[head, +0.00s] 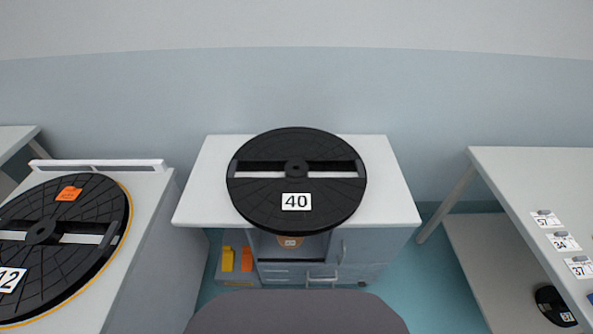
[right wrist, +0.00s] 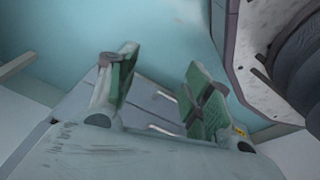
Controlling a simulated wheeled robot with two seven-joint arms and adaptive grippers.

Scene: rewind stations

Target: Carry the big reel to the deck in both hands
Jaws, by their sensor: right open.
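A big black reel (head: 320,205) with a white label reading 40 lies flat on the white top of a cabinet (head: 394,205) straight ahead in the head view. Its front edge reaches past the cabinet's front edge. Another big black reel (head: 95,215), labelled 12 and with an orange tag, lies at the left on a white-topped unit (head: 150,190) with an orange ring around the reel's edge. I cannot tell which unit is the deck. My right gripper (right wrist: 162,82) shows in the right wrist view, its green-padded fingers apart with nothing between them. My left gripper is not in view.
A white table (head: 520,180) at the right carries labels 57, 34 and 37; a small black reel (head: 555,305) sits on its lower shelf. Below the cabinet top are drawers and yellow and orange items (head: 237,260). Blue floor (head: 440,270) is clear between cabinet and right table.

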